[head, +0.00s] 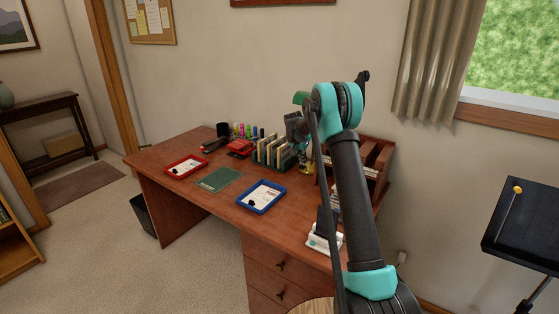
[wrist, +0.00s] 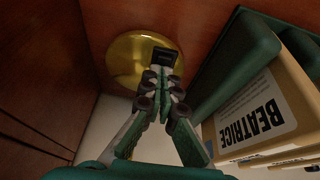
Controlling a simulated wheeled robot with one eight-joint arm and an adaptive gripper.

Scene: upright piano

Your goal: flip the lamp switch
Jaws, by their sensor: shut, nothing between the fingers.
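The lamp's round brass base (wrist: 128,62) stands on the desk, in the upper middle of the wrist view.
A green rack (wrist: 235,65) with a "BEATRICE" folder (wrist: 255,112) stands close on my gripper's right. A brown wooden panel (wrist: 45,65) is close on the left. On the desk (head: 215,205) lie a blue tray (head: 279,207), a red tray (head: 168,175) and a green book (head: 218,180).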

